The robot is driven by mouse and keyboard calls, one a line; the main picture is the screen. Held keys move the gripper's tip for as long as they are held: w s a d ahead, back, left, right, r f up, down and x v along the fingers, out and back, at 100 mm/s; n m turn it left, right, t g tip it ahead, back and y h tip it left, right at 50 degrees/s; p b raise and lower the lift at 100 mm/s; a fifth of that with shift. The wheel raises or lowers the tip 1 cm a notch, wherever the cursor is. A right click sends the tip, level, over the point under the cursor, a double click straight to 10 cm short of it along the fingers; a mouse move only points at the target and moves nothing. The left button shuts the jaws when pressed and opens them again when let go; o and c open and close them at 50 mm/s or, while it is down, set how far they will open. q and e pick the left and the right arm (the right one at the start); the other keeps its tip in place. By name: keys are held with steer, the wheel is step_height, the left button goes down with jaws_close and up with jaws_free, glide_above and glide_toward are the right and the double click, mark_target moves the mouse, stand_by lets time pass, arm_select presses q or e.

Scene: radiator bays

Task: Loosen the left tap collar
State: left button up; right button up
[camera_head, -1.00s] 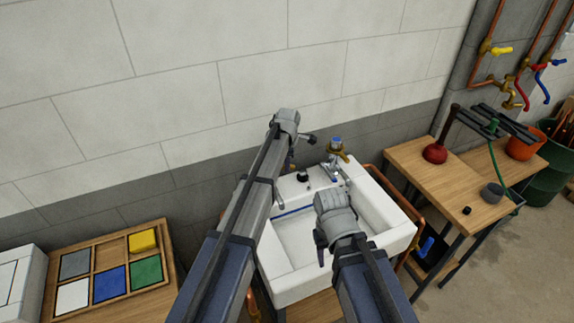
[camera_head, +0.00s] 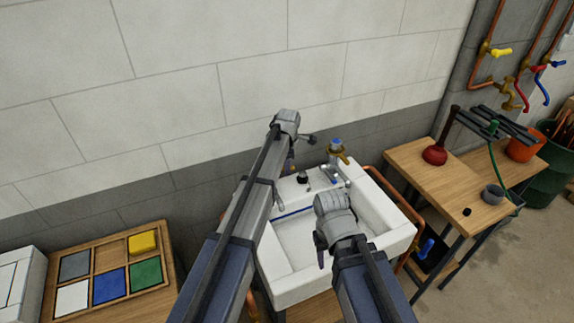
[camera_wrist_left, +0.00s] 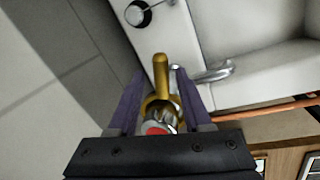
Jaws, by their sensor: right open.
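The left tap, with a red cap, shows in the left wrist view. Its brass collar (camera_wrist_left: 161,72) has a lever that points up in that picture. The right tap collar (camera_head: 341,155) is brass under a blue cap. My right gripper (camera_head: 321,255) is open over the sink basin, with nothing seen in it.
The white sink (camera_head: 385,248) stands against the wall, with a black plug (camera_head: 303,177) on its back ledge. A sorting tray (camera_head: 106,258) with coloured squares is at left.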

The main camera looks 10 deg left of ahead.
arm_select(q)
steer(key=shift+r, duration=0.1)
steer(key=r+p, duration=0.2)
steer(key=s+r+p, duration=0.1)
steer(key=r+p, duration=0.4)
steer(key=shift+s+d+r+p, duration=0.15)
steer(key=shift+s+r+p, duration=0.15)
steer(key=shift+p, duration=0.1)
stand_by(0.4)
steer(key=s+d+f+m+b, duration=0.1)
steer(key=s+f+m+b, duration=0.1)
steer(key=s+m, duration=0.6)
steer(key=s+d+f+m+g+b, duration=0.1)
steer(key=s+f+m+b, duration=0.1)
steer(key=s+m, duration=0.6)
steer(key=s+d+f+m+g+b, duration=0.1)
steer(key=s+m, duration=0.7)
steer(key=s, duration=1)
steer(key=shift+d+f+y+b, duration=0.3)
steer(key=shift+f+y+b, duration=0.1)
steer(key=shift+f+b, duration=0.4)
steer(key=shift+f, duration=0.1)
